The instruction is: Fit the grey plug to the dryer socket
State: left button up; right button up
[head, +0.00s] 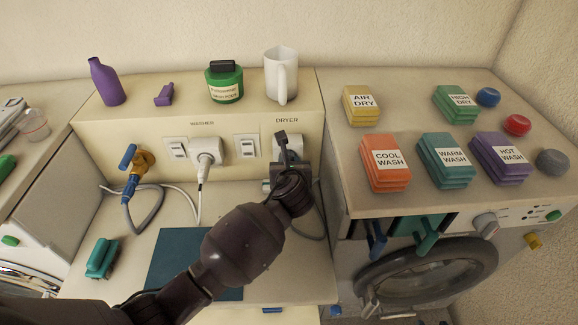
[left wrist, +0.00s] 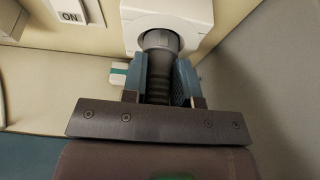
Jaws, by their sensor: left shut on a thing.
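The dryer socket (head: 296,143) is a white outlet under the DRYER label on the cream wall box; in the left wrist view its white housing (left wrist: 195,14) fills the top middle. The dark grey plug (left wrist: 158,85) is between the fingers of my left gripper (left wrist: 162,82). Its front end sits at the round opening of the socket, lined up with it; how deep it is in, I cannot tell. In the head view my left gripper (head: 288,168) is at the socket front, shut on the plug and mostly hiding it. My right gripper is not in view.
A white plug (head: 206,150) fills the washer socket to the left, beside a blue-handled tap (head: 135,160). A mug (head: 281,75), green tub (head: 224,85) and purple bottle (head: 106,82) stand on the ledge above. The dryer (head: 340,150) bounds the space on the right.

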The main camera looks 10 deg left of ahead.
pick_arm(q)
jog(key=shift+w+a, duration=0.15)
jog(key=shift+w, duration=0.45)
jog(key=o, duration=1)
jog(key=shift+s, duration=0.1)
jog(key=v, duration=1)
jog(key=shift+s+r, duration=0.2)
jog(key=shift+s, duration=0.1)
